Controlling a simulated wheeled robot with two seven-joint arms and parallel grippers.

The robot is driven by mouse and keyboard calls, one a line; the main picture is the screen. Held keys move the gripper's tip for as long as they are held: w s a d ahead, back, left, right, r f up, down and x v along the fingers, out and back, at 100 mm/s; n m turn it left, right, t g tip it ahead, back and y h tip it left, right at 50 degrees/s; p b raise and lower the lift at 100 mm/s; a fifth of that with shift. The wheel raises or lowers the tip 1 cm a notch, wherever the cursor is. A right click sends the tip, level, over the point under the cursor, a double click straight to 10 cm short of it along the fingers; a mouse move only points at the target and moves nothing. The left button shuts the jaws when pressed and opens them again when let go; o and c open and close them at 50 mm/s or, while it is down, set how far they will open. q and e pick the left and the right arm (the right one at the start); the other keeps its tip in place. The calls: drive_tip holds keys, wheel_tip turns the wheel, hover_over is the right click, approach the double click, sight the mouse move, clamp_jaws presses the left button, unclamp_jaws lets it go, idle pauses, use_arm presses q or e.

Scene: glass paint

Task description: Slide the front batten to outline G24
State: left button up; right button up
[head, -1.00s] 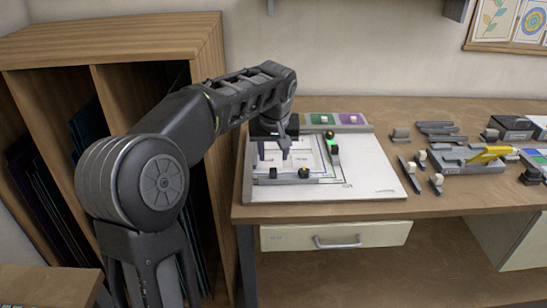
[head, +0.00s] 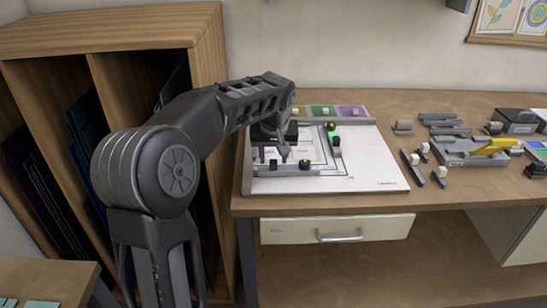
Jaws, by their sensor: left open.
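The front batten (head: 318,169) is a grey bar lying along the front of the white board (head: 372,178), with a dark knob (head: 304,164) on it. A second batten (head: 335,146) with dark knobs and a green light stands along the right side of the marked sheet (head: 313,148). My left gripper (head: 281,154) is open over the left part of the sheet, just behind the front batten, pointing down. I cannot tell whether it touches the batten. The outline labels are too small to read, and my arm hides the board's back left. My right gripper is out of view.
Coloured tiles (head: 328,111) lie along the board's back edge. To the right are loose grey bars (head: 440,122), small knobbed pieces (head: 438,176) and a grey tool with a yellow lever (head: 492,146). The board's right part is clear. A drawer (head: 337,229) is below.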

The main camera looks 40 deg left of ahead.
use_arm(q)
drive_tip(key=shift+w+a+f, duration=0.15)
drive_tip(key=shift+w+f, duration=0.05)
drive_tip(key=shift+f, duration=0.5)
clamp_jaws()
idle(1.0)
